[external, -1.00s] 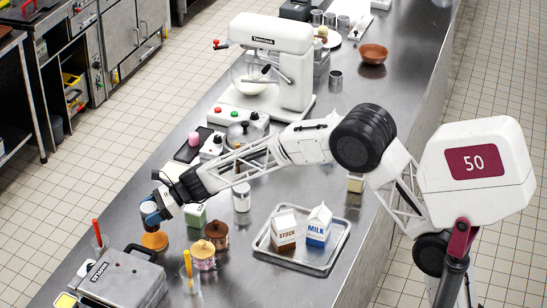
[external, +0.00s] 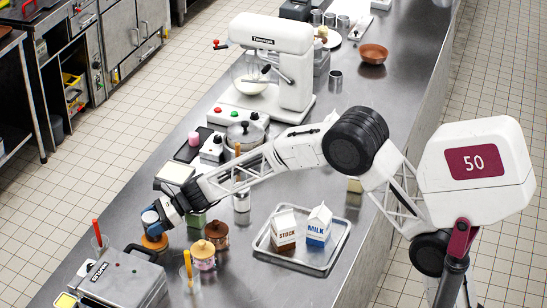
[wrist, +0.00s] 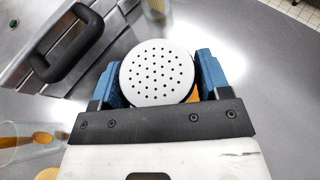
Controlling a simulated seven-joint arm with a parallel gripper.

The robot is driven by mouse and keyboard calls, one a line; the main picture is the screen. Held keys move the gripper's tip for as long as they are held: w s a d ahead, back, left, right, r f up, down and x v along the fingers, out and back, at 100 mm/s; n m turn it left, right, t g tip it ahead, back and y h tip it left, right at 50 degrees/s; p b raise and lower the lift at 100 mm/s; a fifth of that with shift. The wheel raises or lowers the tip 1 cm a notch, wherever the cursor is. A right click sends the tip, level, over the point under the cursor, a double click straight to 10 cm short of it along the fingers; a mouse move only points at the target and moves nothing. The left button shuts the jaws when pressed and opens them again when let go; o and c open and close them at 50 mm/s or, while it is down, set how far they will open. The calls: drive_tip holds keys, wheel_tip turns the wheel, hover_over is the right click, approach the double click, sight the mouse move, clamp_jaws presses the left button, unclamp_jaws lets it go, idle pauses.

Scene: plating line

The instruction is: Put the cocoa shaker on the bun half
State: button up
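The cocoa shaker, with a white lid full of small holes (wrist: 158,72), is upright between the two blue fingers of my gripper (wrist: 158,78). The fingers close on its sides. In the external view my gripper (external: 157,217) holds the shaker (external: 149,217) right over the bun half (external: 154,243), an orange-brown round on the steel counter. The wrist view shows a sliver of the bun half (wrist: 194,95) beneath the shaker. The shaker's base is at or just above the bun half; I cannot tell whether they touch.
A grey hinged press (external: 122,277) stands close in front, with its black handle (wrist: 68,45) near my fingers. A tray (external: 335,255) holds the stock and milk cartons.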

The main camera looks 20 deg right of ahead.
drive_tip(key=shift+o, duration=1.4)
drive_tip(key=shift+r, duration=0.15)
drive_tip(key=v, duration=1.2)
drive_tip(key=shift+d, duration=0.1)
